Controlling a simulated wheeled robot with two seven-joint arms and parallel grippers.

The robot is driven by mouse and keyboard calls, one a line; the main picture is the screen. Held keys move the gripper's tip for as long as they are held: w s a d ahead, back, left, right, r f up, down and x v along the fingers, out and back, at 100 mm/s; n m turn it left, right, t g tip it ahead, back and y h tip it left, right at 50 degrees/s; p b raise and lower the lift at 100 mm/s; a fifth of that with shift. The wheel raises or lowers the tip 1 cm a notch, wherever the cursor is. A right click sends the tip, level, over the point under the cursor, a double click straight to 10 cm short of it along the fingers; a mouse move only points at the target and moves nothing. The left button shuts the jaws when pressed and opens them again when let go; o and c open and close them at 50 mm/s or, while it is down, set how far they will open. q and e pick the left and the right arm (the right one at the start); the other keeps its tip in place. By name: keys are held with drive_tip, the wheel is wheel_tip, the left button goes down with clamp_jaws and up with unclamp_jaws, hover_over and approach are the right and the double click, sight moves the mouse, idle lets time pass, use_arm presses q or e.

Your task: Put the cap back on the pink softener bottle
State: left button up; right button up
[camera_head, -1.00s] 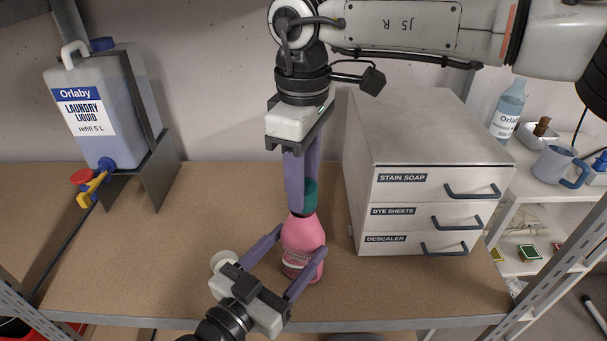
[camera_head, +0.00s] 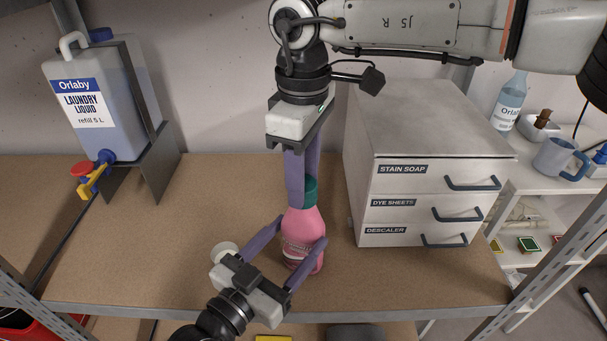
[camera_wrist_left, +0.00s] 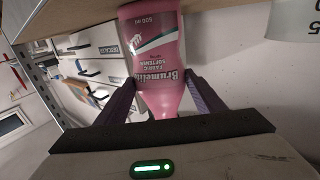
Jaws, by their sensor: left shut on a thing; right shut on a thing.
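The pink softener bottle (camera_head: 303,228) stands upright on the brown shelf board. My left gripper (camera_head: 292,254) is shut on the bottle's body from the front left. The left wrist view also shows the bottle (camera_wrist_left: 155,65) between the two purple fingers (camera_wrist_left: 160,95). The teal cap (camera_head: 310,190) is at the top of the bottle's neck. My right gripper (camera_head: 304,190) comes down from above and is shut on the cap. Its fingers partly hide the cap, so I cannot tell whether it is fully seated.
A white drawer unit (camera_head: 425,150) stands close on the right. A laundry liquid canister (camera_head: 130,85) sits in a grey stand at the left. A small round white thing (camera_head: 224,250) is beside my left gripper. The board (camera_head: 190,230) is clear between canister and bottle.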

drive_tip(key=shift+f, duration=0.2)
use_arm(q)
clamp_jaws()
use_arm(e)
drive_tip(key=o, duration=1)
drive_tip(key=shift+r, duration=0.1)
drive_tip(key=shift+r, duration=2.15)
drive_tip(key=shift+c, duration=0.4)
